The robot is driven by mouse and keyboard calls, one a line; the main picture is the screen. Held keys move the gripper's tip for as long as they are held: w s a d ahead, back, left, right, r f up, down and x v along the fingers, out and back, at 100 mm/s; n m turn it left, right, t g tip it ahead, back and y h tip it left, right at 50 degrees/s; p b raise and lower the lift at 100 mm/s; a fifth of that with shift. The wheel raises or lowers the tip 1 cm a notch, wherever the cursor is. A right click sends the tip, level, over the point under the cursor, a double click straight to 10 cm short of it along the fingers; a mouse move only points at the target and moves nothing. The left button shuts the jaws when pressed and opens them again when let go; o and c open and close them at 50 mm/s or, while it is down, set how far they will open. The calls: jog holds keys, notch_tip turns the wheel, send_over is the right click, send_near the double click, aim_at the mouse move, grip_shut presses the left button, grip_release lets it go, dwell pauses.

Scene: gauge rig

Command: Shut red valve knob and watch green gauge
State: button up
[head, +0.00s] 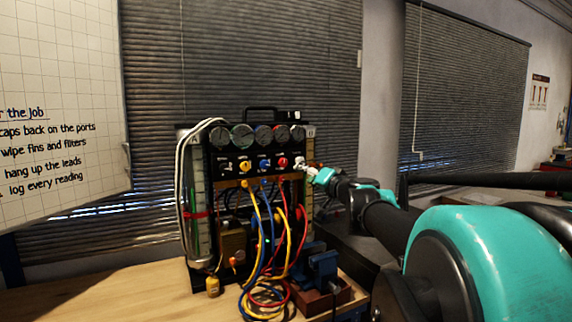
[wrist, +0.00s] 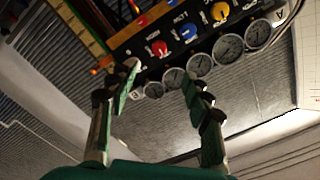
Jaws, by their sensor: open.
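The red valve knob (head: 282,162) sits on the rig's black front panel, below the row of gauges. It also shows in the wrist view (wrist: 158,48), beyond and between my fingers. My gripper (head: 303,166) is at the right end of the knob row, just right of the red knob. In the wrist view my gripper (wrist: 161,80) is open, with nothing between its fingers. A gauge with a greenish face (head: 242,137) is second from the left in the row. Its needle is too small to read. The red knob's turn position is unclear.
A yellow knob (head: 244,166) and a blue knob (head: 264,163) stand left of the red one. Yellow, blue and red hoses (head: 266,245) hang in front of the rig. A blue vise (head: 322,264) stands at lower right. The bench (head: 120,295) is clear at left.

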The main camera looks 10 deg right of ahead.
send_near(284, 163)
jog(key=x, duration=1)
jog(key=shift+c, duration=0.3)
grip_shut()
